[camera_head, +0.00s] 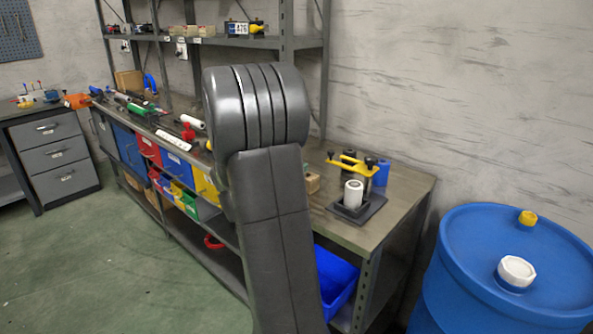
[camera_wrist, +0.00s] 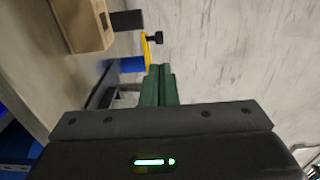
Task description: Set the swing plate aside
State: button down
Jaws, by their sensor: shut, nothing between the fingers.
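The swing plate is a yellow flat piece (camera_head: 355,164) with black knobs, on a fixture with a dark base (camera_head: 372,208) at the right end of the workbench. A white cylinder (camera_head: 353,193) stands upright on the base in front of it, and a blue cylinder (camera_head: 382,173) stands behind. The yellow plate also shows in the wrist view (camera_wrist: 133,64), just beyond my fingertips. My gripper (camera_wrist: 160,70) has green fingers, shut together and empty. Whether they touch the plate I cannot tell. In the head view my arm hides the gripper.
A wooden block (camera_wrist: 80,24) lies on the workbench (camera_head: 410,190) near the fixture. A blue barrel (camera_head: 470,270) stands right of the bench. Tools and coloured bins fill the bench's left part. A shelf (camera_head: 230,41) rises behind. The bench right of the fixture is clear.

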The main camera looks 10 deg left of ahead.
aim_at(329, 154)
jog(key=p+x, duration=0.1)
jog(key=x, duration=0.9)
jog(key=shift+w+d, duration=0.1)
jog(key=shift+w, duration=0.1)
jog(key=shift+w+d+r, duration=0.1)
jog(key=shift+w+d, duration=0.05)
jog(key=shift+w, duration=0.3)
jog(key=shift+w+d+r, duration=0.1)
jog(key=shift+w+r, duration=0.05)
jog(key=shift+w, duration=0.3)
jog(key=shift+b, duration=0.3)
jog(key=shift+s, duration=0.1)
